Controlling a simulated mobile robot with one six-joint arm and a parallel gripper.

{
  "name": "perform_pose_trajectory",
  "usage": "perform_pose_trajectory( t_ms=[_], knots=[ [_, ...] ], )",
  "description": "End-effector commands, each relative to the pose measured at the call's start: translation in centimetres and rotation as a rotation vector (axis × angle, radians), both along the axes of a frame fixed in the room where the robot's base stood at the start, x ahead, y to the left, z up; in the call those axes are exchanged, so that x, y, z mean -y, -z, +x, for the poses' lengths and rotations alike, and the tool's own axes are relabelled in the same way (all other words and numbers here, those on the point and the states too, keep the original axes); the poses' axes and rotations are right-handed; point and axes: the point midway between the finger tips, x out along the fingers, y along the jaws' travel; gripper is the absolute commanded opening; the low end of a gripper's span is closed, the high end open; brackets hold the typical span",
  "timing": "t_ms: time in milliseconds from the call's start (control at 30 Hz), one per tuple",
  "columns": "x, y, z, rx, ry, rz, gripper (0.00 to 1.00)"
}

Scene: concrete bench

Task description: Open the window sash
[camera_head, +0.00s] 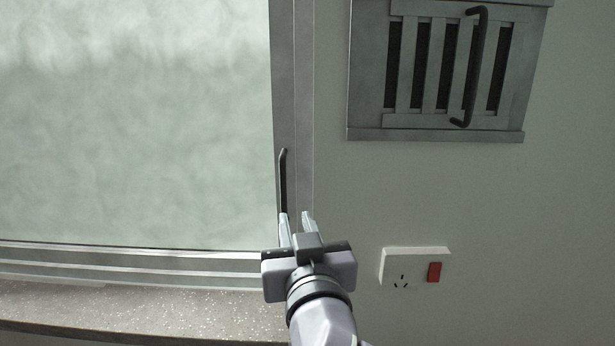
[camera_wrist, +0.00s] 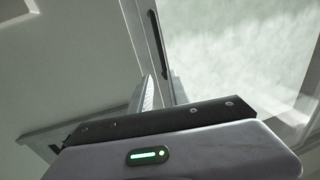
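The window sash has a grey frame (camera_head: 291,100) around a large cloudy pane (camera_head: 140,140), at the left in the head view. The pane also shows in the wrist view (camera_wrist: 250,50), at the upper right. A slim dark upright handle (camera_head: 283,180) is on the sash's right stile. In the wrist view the handle (camera_wrist: 158,42) runs down toward the fingertips. My gripper (camera_head: 296,217) is open, its two fingers apart, at the handle's lower end. The left finger overlaps that end in the head view. I cannot tell whether they touch. The sash looks shut.
A grey slatted vent panel (camera_head: 365,75) with a dark bar handle (camera_head: 472,70) is on the wall at the upper right. A white socket plate (camera_head: 415,255) with a red switch (camera_head: 434,272) is right of my gripper. A speckled sill (camera_head: 130,312) runs below the window.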

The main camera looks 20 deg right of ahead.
Motion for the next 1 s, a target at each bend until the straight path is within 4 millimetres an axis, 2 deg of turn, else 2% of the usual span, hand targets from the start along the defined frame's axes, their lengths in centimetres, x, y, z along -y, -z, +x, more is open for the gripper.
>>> perform_pose_trajectory(
  t_ms=[67,200,267,400,533,733,1000],
  knots=[
    [0.4,-0.9,2.0,-0.013,0.003,-0.003,0.22],
    [0.7,-1.3,5.3,-0.012,0.001,-0.002,0.22],
    [0.8,-1.2,6.4,-0.012,-0.002,-0.001,0.22],
    [1.2,0.0,10.2,-0.003,-0.004,0.004,0.22],
    [1.5,0.0,12.8,-0.003,-0.005,0.004,0.22],
    [1.8,-0.1,14.8,-0.002,-0.005,0.005,0.22],
    [1.8,-0.1,15.2,-0.003,-0.005,0.004,0.22]
  ],
)
